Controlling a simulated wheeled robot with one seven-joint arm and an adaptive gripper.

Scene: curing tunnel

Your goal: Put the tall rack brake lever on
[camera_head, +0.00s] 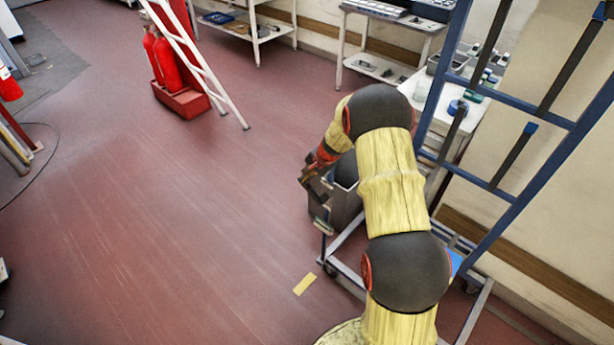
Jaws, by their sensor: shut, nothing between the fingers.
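The tall rack (560,150) is a blue frame on the right with dark arms sticking out. Its grey wheeled base (345,272) shows low down, with a dark caster (330,269) at the front left corner. My arm, in a yellow cover with dark joints, crosses in front of the rack and hides much of its base. My gripper (320,222) points down just above that front left corner, and its fingers look closed and empty. I cannot make out the brake lever, and cannot tell whether the gripper touches anything there.
A yellow floor mark (304,284) lies left of the rack base. A grey bin (345,205) stands behind my gripper. Red fire extinguishers (165,62) and a white ladder (205,75) stand at the back left. Shelves line the back wall.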

